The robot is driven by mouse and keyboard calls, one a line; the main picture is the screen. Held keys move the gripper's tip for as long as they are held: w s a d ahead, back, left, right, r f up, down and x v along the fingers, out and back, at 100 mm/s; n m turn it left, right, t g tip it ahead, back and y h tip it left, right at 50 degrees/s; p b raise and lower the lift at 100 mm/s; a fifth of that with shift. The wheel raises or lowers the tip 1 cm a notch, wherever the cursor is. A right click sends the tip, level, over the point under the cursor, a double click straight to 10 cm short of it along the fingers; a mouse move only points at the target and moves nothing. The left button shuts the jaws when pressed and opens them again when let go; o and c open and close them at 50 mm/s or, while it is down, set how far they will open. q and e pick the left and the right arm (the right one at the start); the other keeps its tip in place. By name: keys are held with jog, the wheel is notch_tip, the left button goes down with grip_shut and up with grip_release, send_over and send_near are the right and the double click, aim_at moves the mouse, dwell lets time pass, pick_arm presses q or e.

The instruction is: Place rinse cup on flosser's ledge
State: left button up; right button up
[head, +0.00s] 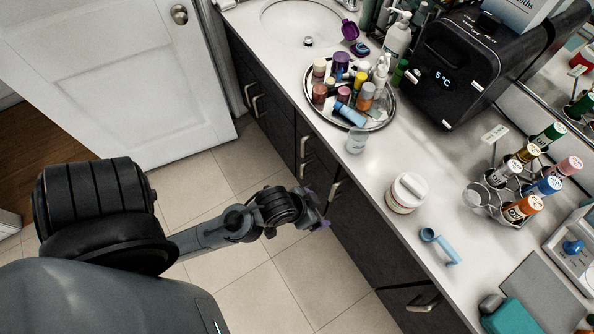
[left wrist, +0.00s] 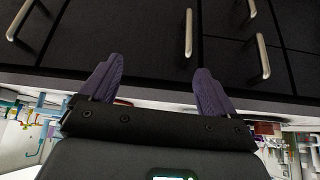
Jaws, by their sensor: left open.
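A small translucent cup (head: 357,140), which looks like the rinse cup, stands upright on the counter near its front edge, just below the round tray. A grey-white device with a blue knob (head: 572,247) sits at the right edge and may be the flosser; it is partly cut off, and I cannot make out its ledge. My left gripper (head: 322,222) is over the floor in front of the cabinet doors, apart from the cup. In the left wrist view its purple fingers (left wrist: 155,85) are spread and empty, facing dark drawers. My right gripper is not in view.
The round tray (head: 390,117) holds several bottles. A white-lidded jar (head: 405,193), a light blue scoop-like item (head: 440,246) and a wire rack of bottles (head: 484,201) stand on the counter. A black appliance (head: 470,60) is at the back. Cabinet handles (head: 335,190) stick out.

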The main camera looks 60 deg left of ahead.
pick_arm(q)
jog(key=s+g, duration=0.1)
jog(key=s, duration=0.1)
jog(key=s+g, duration=0.1)
jog(key=s+r+m, duration=0.1)
jog(key=s, duration=0.1)
jog(key=shift+s+g, duration=0.3)
jog(key=shift+g, duration=0.1)
jog(key=shift+w, duration=0.15)
